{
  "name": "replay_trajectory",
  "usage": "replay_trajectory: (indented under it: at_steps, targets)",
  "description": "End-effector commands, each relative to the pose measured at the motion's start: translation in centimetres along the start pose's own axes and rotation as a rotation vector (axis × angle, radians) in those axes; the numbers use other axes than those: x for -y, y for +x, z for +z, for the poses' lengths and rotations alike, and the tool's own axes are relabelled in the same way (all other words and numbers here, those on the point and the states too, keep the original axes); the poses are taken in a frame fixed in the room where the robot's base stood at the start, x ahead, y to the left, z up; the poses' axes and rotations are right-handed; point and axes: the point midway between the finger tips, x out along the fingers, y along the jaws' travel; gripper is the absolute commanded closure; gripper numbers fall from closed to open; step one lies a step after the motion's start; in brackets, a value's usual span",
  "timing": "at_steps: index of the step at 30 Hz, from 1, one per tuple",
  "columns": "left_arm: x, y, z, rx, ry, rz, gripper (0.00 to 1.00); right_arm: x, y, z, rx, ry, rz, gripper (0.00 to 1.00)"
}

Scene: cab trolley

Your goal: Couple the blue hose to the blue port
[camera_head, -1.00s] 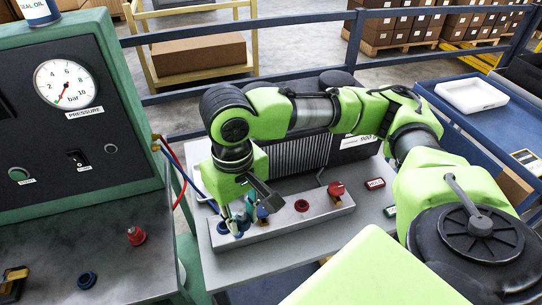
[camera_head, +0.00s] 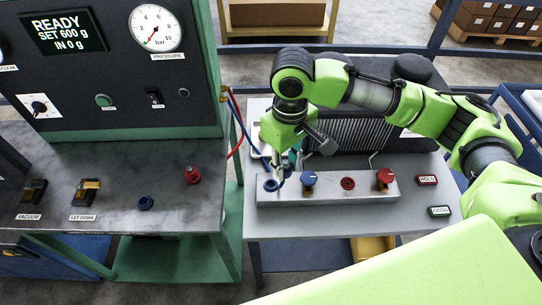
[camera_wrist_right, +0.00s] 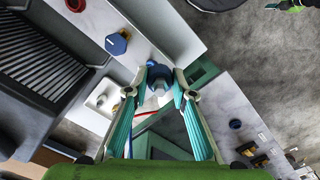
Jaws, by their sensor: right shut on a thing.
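My right gripper (camera_head: 284,174) is over the left end of the grey port block (camera_head: 328,193). The blue hose (camera_head: 249,142) runs from the side of the console to this gripper. The blue port (camera_head: 270,185) is a blue ring at the block's left end, close beside the fingertips. A blue round part (camera_wrist_right: 157,71) shows just beyond the hose end; whether they touch or are joined I cannot tell. My left gripper is out of view.
On the block are a blue knob (camera_head: 308,179), a red port (camera_head: 347,183) and a red knob (camera_head: 385,177). A red hose (camera_head: 238,142) hangs beside the console. The grey bench (camera_head: 110,218) at left carries a blue ring (camera_head: 145,203) and a red fitting (camera_head: 193,175).

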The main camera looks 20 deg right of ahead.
Motion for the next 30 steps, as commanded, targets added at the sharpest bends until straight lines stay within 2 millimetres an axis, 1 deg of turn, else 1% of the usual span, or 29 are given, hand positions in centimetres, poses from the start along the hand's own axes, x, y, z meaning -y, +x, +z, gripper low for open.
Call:
replay_trajectory:
  at_steps: [1,3,7,10,15,18,21,30]
  targets:
    - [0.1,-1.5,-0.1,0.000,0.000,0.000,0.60,0.0,-0.2,-1.1,0.006,-0.071,-0.004,1.00]
    - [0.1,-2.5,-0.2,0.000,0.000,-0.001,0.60,-0.2,0.6,-2.6,0.006,-0.185,-0.004,1.00]
    - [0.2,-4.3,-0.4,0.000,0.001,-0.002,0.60,-0.7,2.4,-4.7,0.006,-0.396,-0.005,1.00]
    - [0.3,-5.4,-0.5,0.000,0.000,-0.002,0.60,-1.0,4.0,-5.8,0.006,-0.549,-0.004,1.00]
    - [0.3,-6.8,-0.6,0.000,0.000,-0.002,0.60,-1.3,6.3,-6.6,0.003,-0.749,-0.003,1.00]
    - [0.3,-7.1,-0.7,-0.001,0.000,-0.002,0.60,-1.4,7.2,-6.8,0.003,-0.820,-0.002,1.00]
    - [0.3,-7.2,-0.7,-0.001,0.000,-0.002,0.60,-1.5,7.7,-6.8,0.001,-0.857,0.000,1.00]
    - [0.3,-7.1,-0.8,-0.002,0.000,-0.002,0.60,-1.5,7.8,-6.9,0.000,-0.867,0.001,1.00]
